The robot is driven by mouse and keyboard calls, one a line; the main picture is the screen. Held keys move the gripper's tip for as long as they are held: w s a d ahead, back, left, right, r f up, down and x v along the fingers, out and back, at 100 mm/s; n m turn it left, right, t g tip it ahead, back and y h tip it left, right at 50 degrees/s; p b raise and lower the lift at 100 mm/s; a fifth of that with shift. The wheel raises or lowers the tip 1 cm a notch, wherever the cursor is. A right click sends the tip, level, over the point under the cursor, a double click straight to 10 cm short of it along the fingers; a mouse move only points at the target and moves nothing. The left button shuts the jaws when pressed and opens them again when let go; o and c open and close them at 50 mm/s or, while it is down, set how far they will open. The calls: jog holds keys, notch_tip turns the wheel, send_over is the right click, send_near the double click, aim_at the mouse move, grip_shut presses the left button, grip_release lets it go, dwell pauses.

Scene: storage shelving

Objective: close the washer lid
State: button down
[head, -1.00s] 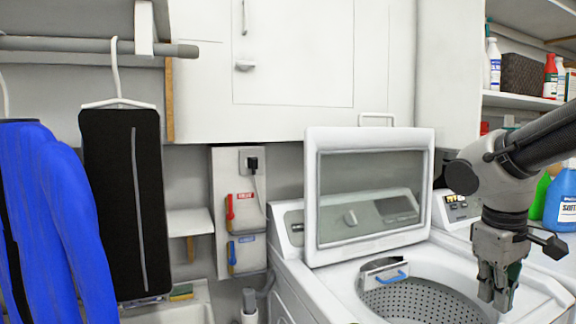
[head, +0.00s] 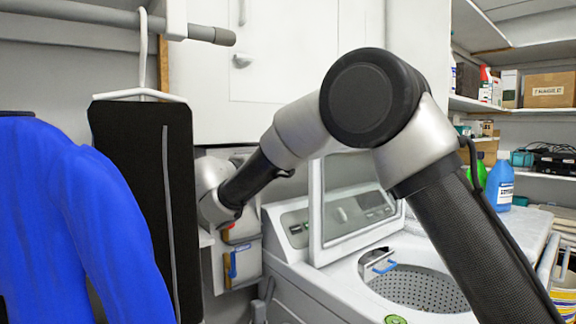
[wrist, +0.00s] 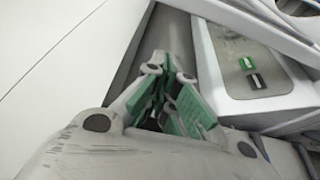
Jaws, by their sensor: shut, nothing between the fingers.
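The washer lid (head: 316,215) is a white frame with a grey window. It stands open, nearly upright, at the back of the white washer (head: 340,285), and my arm covers its upper part in the head view. The perforated drum (head: 420,288) is exposed in front of it. My gripper (wrist: 163,85) has grey fingers with green pads, shut and empty in the wrist view. In the head view my wrist is left of the lid, beside the wall and behind the washer's left end; the fingers are hidden there. The washer's control panel (wrist: 238,75) is right of the fingers.
A blue garment (head: 75,220) and a black one (head: 145,200) hang at the left, close to my wrist. White cabinets (head: 270,60) are above the washer. Shelves with bottles and boxes are at the right, including a blue bottle (head: 500,183).

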jog(key=x, duration=1)
jog(key=s+d, duration=0.2)
jog(key=s, duration=0.1)
jog(key=shift+s+d+f, duration=0.1)
jog(key=shift+d, duration=0.2)
jog(key=shift+s+d, duration=0.1)
